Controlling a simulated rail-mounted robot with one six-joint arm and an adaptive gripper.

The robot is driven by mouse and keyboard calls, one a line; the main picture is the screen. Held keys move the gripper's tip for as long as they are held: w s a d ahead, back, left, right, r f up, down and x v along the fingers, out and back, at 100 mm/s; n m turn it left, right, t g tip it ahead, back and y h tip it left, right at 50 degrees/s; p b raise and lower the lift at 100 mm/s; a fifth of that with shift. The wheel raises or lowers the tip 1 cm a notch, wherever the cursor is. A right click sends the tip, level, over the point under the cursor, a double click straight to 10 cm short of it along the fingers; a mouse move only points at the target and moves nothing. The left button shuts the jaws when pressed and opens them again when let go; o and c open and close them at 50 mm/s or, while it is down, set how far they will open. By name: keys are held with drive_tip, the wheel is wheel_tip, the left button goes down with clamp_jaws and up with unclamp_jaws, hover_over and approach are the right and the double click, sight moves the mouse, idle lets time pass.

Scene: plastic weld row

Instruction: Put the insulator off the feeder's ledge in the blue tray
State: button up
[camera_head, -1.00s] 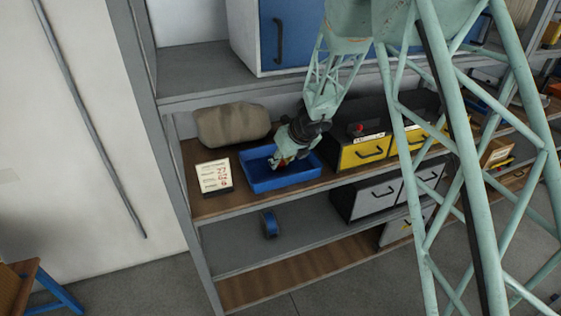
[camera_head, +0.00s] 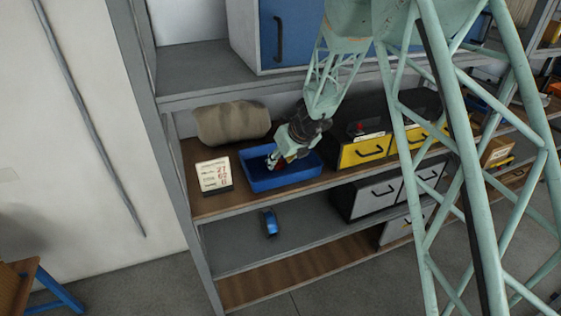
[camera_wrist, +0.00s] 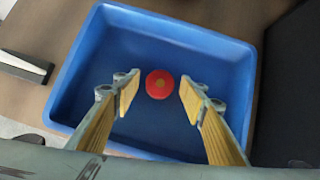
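The blue tray (camera_head: 286,181) stands on the brown wooden shelf in the head view and fills most of the wrist view (camera_wrist: 140,50). A round red piece with a tan centre, which looks like the insulator seen end-on (camera_wrist: 159,84), is in the tray, near its middle. My gripper (camera_head: 280,161) is over the tray, pointing down into it. In the wrist view its two yellow-padded fingers (camera_wrist: 154,92) are spread, with a clear gap on each side of the red piece. The red piece is not discernible in the head view.
A card stand (camera_head: 214,175) is left of the tray, and a grey-brown rolled bundle (camera_head: 232,123) lies behind it. Black boxes with yellow drawer fronts (camera_head: 362,151) stand close on the right. A blue roll (camera_head: 269,223) sits on the shelf below.

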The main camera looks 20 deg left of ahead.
drive_tip(key=shift+r, duration=0.15)
drive_tip(key=shift+s+d+r+p, duration=0.15)
drive_tip(key=shift+d+r+p, duration=0.15)
drive_tip(key=shift+r, duration=0.25)
drive_tip(key=p+v, duration=0.3)
drive_tip(key=v, duration=0.7)
drive_tip(key=shift+r, duration=0.3)
drive_tip(key=shift+s+d, duration=0.2)
drive_tip(key=shift+d, duration=0.05)
